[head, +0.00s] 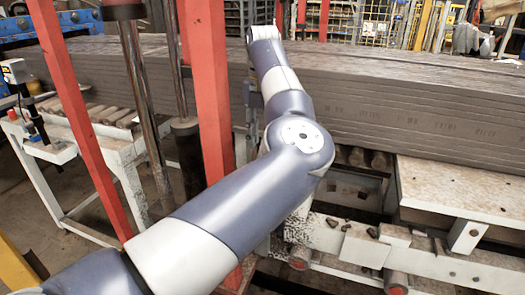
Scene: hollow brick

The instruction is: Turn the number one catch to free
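No number one catch can be made out in the head view. My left arm crosses the middle of the picture from the lower left and reaches up to the stack of grey slabs (440,115). Its far end is in front of the upper edge of the stack. The fingers of my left gripper cannot be made out, and the arm hides much of what is behind it. A dark part beside the forearm is too unclear to name. My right gripper is not in view.
Red posts (207,90) and a metal column (140,95) stand close to the left of my arm. A white-framed roller stand (125,160) is at the left. A worn white machine frame (440,258) is at the lower right. Wire mesh fencing (378,22) stands behind the slabs.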

